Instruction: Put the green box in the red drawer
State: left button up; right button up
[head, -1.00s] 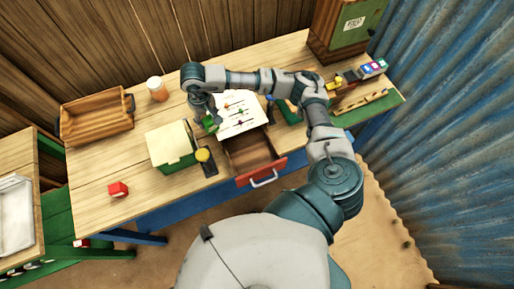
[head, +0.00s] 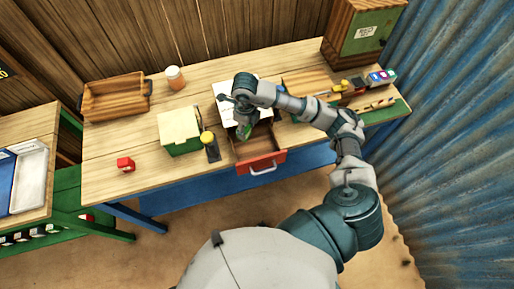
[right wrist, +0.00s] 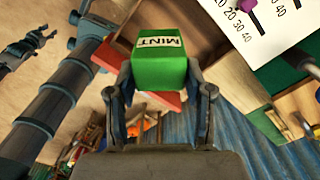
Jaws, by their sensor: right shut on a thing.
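The green box (right wrist: 160,62), labelled MINT, is between the fingers of my right gripper (right wrist: 160,92), which is shut on it. In the head view my right gripper (head: 243,127) points down with the green box (head: 243,132) over the back part of the open drawer. The red drawer (head: 262,163) is pulled out from the table, with a pale handle and a wooden inside. Its red front also shows behind the box in the right wrist view.
A green and cream box (head: 180,132) and a yellow-topped dark item (head: 210,147) stand left of the drawer. A white sheet (head: 225,90) lies behind it.

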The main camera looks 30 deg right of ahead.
jog(key=m, duration=0.3)
jog(key=shift+s+m, duration=0.2)
jog(key=shift+m, duration=0.1)
jog(key=m, duration=0.3)
jog(key=shift+s, duration=0.1)
jog(key=m, duration=0.3)
jog(key=shift+s+d, duration=0.15)
jog(key=f+m, duration=0.2)
jog(key=d+f+m, duration=0.1)
jog(key=f+m, duration=0.1)
jog(key=m, duration=0.1)
jog(key=s+f+m, duration=0.1)
jog(key=f+m, duration=0.2)
jog(key=shift+d, duration=0.25)
notch_tip(320, 180, down, 3)
jog(key=shift+f+p, duration=0.15)
jog(key=shift+p, duration=0.25)
pick_arm(q)
jog(key=shift+s+a+r, duration=0.3)
jog(key=shift+s+a, duration=0.15)
jog(key=shift+a, duration=0.05)
pick_arm(e)
jog(key=shift+w, duration=0.1)
